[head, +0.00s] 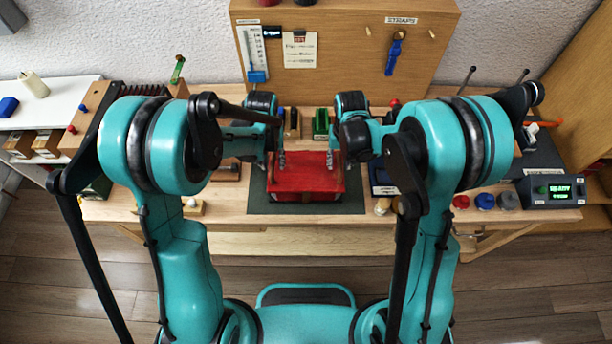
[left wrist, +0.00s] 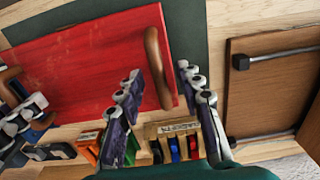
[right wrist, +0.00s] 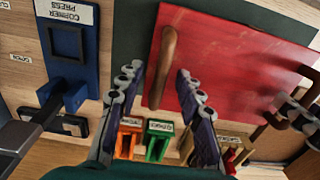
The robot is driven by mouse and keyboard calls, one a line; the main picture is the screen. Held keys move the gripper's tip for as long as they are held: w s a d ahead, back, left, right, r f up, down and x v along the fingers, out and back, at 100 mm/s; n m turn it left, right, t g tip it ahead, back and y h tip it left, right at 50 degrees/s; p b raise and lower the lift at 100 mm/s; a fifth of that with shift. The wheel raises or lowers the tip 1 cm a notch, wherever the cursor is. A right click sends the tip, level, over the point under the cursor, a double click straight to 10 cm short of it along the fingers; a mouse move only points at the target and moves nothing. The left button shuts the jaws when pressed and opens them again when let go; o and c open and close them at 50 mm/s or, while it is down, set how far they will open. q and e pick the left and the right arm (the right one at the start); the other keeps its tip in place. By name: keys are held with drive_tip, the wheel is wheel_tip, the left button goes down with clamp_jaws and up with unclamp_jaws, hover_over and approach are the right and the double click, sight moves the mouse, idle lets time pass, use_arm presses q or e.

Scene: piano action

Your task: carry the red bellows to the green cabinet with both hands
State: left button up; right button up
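The red bellows (head: 305,180) lies flat on a dark mat (head: 262,202) at the middle of the workbench. A brown handle (left wrist: 157,68) on one of its ends shows in the left wrist view, and another brown handle (right wrist: 167,62) shows in the right wrist view. My left gripper (head: 281,160) is open, with its fingers spread on either side of its handle. My right gripper (head: 331,160) is open in the same way about the other handle. Whether any finger touches a handle I cannot tell. I cannot make out a green cabinet for certain.
A blue corner press (right wrist: 68,55) stands close beside the right gripper. Small labelled blocks (right wrist: 158,138) line the bench behind the bellows. A wooden tool board (head: 345,60) rises at the back. A control box (head: 552,190) sits at the right end. Bare floor lies before the bench.

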use_arm(q)
drive_tip(key=shift+f, duration=0.6)
use_arm(e)
drive_tip(key=shift+f, duration=0.6)
use_arm(q)
clamp_jaws()
use_arm(e)
clamp_jaws()
